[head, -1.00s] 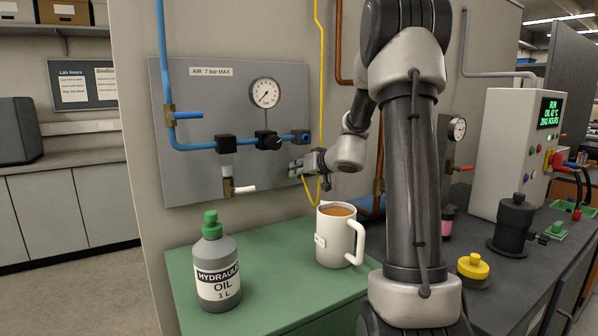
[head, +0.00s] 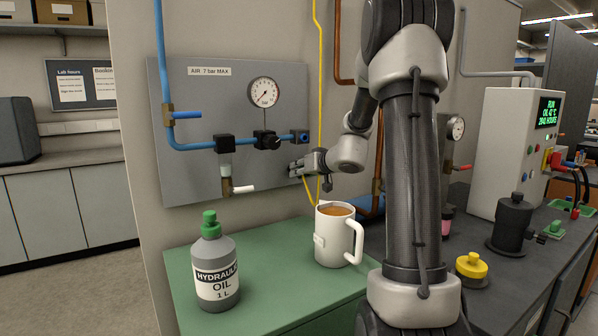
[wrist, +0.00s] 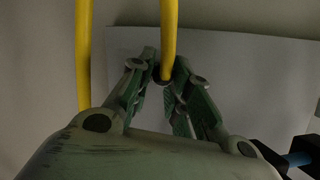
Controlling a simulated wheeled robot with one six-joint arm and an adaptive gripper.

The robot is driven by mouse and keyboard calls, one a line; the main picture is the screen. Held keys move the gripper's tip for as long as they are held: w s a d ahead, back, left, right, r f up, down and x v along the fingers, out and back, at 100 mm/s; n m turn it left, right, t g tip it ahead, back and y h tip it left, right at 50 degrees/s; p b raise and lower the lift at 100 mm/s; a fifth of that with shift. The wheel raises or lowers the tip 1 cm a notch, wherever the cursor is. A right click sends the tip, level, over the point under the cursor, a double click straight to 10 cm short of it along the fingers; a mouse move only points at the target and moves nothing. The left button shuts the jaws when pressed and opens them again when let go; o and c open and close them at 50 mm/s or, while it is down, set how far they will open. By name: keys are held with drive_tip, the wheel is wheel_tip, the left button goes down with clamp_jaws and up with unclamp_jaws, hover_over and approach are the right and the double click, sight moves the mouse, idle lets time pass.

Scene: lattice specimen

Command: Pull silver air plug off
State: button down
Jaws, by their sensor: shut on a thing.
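My gripper (head: 296,168) is in front of the grey panel (head: 190,100), just below the blue fitting (head: 303,137) at the right end of the blue pipe. The wrist view shows my gripper (wrist: 163,82) with its fingertips closed around the end of the yellow hose (wrist: 169,35). The silver plug is mostly hidden between the fingers; only a small dark and grey bit shows there. In the head view the hose (head: 316,60) comes down the wall and loops under my gripper. The plug cannot be made out in the head view.
A gauge (head: 263,91) and a white-handled valve (head: 240,189) are on the panel.

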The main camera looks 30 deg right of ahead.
drive_tip(key=shift+s, duration=0.25)
drive_tip(key=s, duration=0.4)
idle(0.4)
